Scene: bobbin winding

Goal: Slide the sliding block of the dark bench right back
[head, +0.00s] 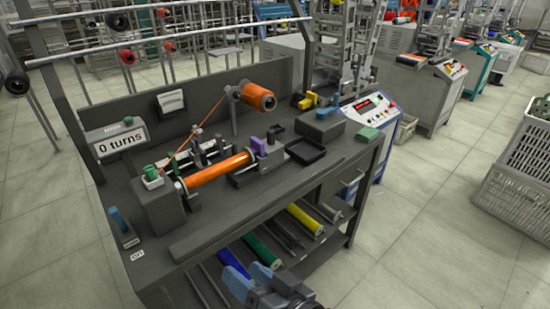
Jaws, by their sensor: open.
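The dark bench (235,215) fills the left and middle of the head view. An orange bobbin (218,170) lies along it, held between a grey box (158,207) on the left and what looks like the sliding block (270,160) on the right. The block is grey, with a purple part beside it, and appears to be up against the bobbin's right end. An orange thread runs from the bobbin's left end up to an orange spool (258,97). My gripper (248,268) is at the bottom edge, in front of the bench and apart from it. Its blue fingers are open and empty.
A black tray (305,151) and a dark box (320,125) stand right of the block. A sign (118,141) reads "0 turns". A blue lever (122,225) stands at the front left. Coloured rolls (305,219) lie on the lower shelf.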

